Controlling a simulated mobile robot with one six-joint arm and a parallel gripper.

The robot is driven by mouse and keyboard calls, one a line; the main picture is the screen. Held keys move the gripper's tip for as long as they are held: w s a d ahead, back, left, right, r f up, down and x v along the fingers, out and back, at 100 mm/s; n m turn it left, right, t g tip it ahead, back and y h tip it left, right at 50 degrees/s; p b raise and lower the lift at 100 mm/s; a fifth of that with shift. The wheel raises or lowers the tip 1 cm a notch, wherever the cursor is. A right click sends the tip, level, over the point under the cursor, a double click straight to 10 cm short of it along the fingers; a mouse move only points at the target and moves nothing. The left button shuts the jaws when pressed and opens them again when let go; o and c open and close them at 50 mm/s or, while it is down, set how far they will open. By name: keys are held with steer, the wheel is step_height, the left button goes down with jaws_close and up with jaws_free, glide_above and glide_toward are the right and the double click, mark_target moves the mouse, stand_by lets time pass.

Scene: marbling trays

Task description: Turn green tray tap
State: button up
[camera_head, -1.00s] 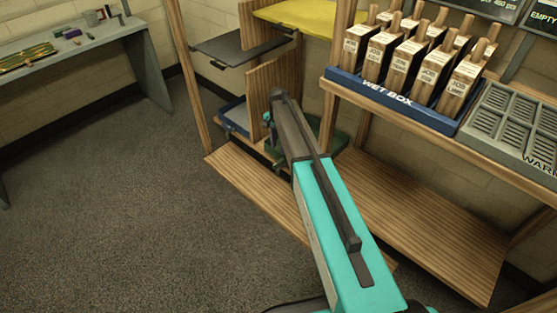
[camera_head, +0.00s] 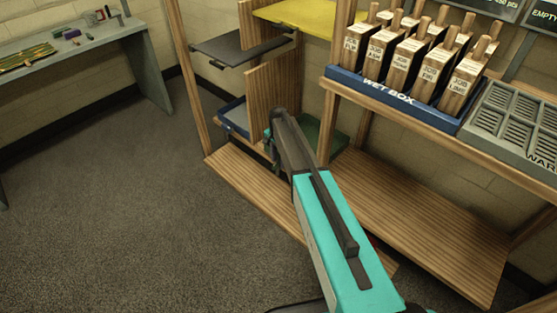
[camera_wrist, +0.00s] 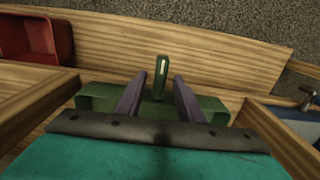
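The green tray (camera_head: 338,141) sits in a low wooden shelf bay, partly hidden behind my arm in the head view. In the wrist view, the green tray (camera_wrist: 98,97) lies under my gripper. Its green tap handle (camera_wrist: 161,72) stands up at the tray's front edge, with a pale mark on it. My gripper (camera_wrist: 158,82) is open, with one finger on each side of the handle. Gaps show between the handle and both fingers. In the head view the fingers are hidden by my arm.
A blue tray (camera_head: 236,117) is in the neighbouring bay, its metal tap (camera_wrist: 308,92) at the right of the wrist view. A red tray (camera_wrist: 38,35) lies on the other side. Wooden dividers (camera_head: 268,90) stand close by. The wet box (camera_head: 385,95) sits on the shelf above right.

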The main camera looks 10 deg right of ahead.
jaws_close()
steer(key=shift+r+n+p, duration=0.1)
steer(key=shift+n+p, duration=0.2)
steer(key=shift+n, duration=0.1)
steer(key=n+p, duration=0.2)
steer(key=n, duration=0.1)
steer(key=n+p, duration=0.2)
steer(key=n, duration=0.2)
steer(key=shift+n, duration=0.3)
steer(key=n+p, duration=0.2)
steer(key=n, duration=0.3)
steer(key=shift+n+p, duration=0.35)
steer(key=shift+n, duration=1.75)
